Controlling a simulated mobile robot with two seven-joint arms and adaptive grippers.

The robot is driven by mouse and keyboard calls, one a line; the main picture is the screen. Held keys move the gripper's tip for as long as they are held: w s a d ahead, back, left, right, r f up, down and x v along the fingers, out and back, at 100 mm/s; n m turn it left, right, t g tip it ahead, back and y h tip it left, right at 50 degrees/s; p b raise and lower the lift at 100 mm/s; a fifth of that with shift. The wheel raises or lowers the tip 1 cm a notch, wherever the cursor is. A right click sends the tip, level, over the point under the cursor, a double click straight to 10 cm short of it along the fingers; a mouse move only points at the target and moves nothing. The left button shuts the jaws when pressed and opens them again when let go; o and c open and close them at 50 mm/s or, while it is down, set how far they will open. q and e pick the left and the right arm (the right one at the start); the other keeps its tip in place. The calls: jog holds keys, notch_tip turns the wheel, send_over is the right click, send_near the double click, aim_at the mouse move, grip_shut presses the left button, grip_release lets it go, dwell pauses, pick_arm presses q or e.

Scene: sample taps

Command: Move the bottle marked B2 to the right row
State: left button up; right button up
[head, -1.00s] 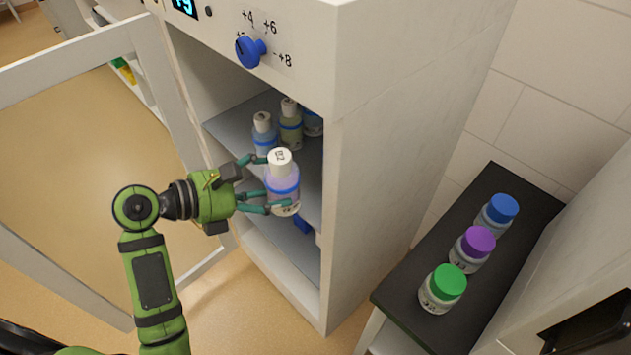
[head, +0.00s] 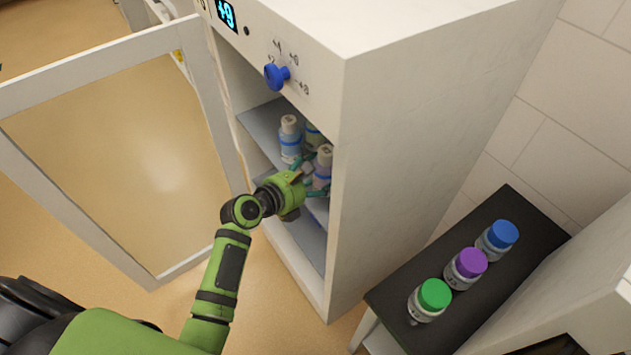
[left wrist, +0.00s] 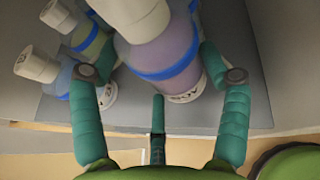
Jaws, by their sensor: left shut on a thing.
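The bottle marked B2 (head: 323,173), with a white cap, pale purple contents and a blue band, is in my left gripper (head: 314,184). It is at the right side of the cabinet opening, at the upper shelf (head: 262,127). In the left wrist view, the teal fingers of the left gripper (left wrist: 162,85) are around the bottle (left wrist: 162,52), which leans in the picture. I cannot tell whether its base touches the shelf. A bluish bottle (head: 290,140) stands to its left, and a yellowish one (head: 312,134) is farther back. My right gripper is out of view.
The cabinet's glass door (head: 100,150) stands wide open on the left. Its right wall (head: 400,150) is close beside the held bottle. A dark side table (head: 390,295) on the right carries green-, purple- and blue-capped bottles. A blue knob (head: 277,76) sits above the opening.

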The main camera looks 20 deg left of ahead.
pick_arm(q)
jog(key=shift+f, duration=1.05)
jog(key=shift+f, duration=0.1)
jog(key=o, duration=1.3)
jog(key=shift+o, duration=0.2)
